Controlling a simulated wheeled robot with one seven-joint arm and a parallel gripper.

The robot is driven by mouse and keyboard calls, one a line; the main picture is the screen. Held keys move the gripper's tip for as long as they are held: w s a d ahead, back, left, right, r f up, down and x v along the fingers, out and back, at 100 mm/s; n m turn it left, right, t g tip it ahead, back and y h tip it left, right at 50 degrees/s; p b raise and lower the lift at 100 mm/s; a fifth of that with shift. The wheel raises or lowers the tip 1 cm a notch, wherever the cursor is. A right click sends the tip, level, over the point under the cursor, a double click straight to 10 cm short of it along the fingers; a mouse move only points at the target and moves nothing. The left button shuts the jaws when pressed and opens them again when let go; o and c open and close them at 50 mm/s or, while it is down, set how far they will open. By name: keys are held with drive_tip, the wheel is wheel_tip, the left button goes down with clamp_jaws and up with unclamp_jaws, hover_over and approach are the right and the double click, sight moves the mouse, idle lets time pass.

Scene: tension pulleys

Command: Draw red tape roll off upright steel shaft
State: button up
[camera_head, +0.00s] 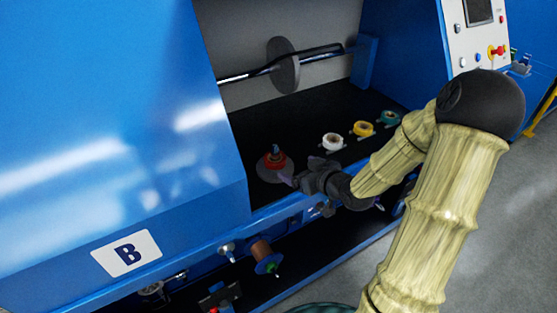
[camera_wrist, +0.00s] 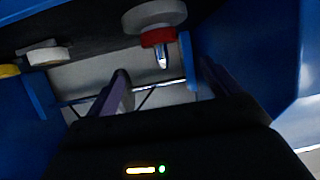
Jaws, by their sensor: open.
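The red tape roll (camera_head: 275,163) sits around the upright steel shaft (camera_head: 274,148), on a round grey base disc (camera_head: 270,176) on the machine's black deck. In the wrist view the scene looks upside down; the red roll (camera_wrist: 158,37) and the bright shaft tip (camera_wrist: 163,60) hang at top centre. My gripper (camera_head: 301,171) is open and empty, just right of the roll and apart from it. In the wrist view its two purple fingers (camera_wrist: 165,84) stand apart, with the shaft tip showing between and beyond them.
White (camera_head: 332,142), yellow (camera_head: 363,129) and teal (camera_head: 390,118) rolls stand in a row to the right. A blue machine cover (camera_head: 120,120) closes off the left. A horizontal rod with a grey disc (camera_head: 285,66) crosses behind. A brown spool (camera_head: 262,251) hangs below the deck's front edge.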

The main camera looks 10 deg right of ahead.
sight(277, 149)
drive_tip(key=x, duration=1.3)
drive_tip(key=shift+w+a+f+p, duration=0.1)
drive_tip(key=shift+w+a+p, duration=0.2)
drive_tip(key=shift+a, duration=0.05)
drive_tip(key=shift+d+f, duration=0.1)
drive_tip(key=shift+d, duration=0.15)
drive_tip(key=shift+c, duration=0.9)
drive_tip(key=c, duration=1)
drive_tip(key=shift+r+p, duration=1.15)
drive_tip(key=shift+r, duration=0.65)
drive_tip(key=shift+s, duration=0.1)
drive_tip(key=shift+r, duration=0.1)
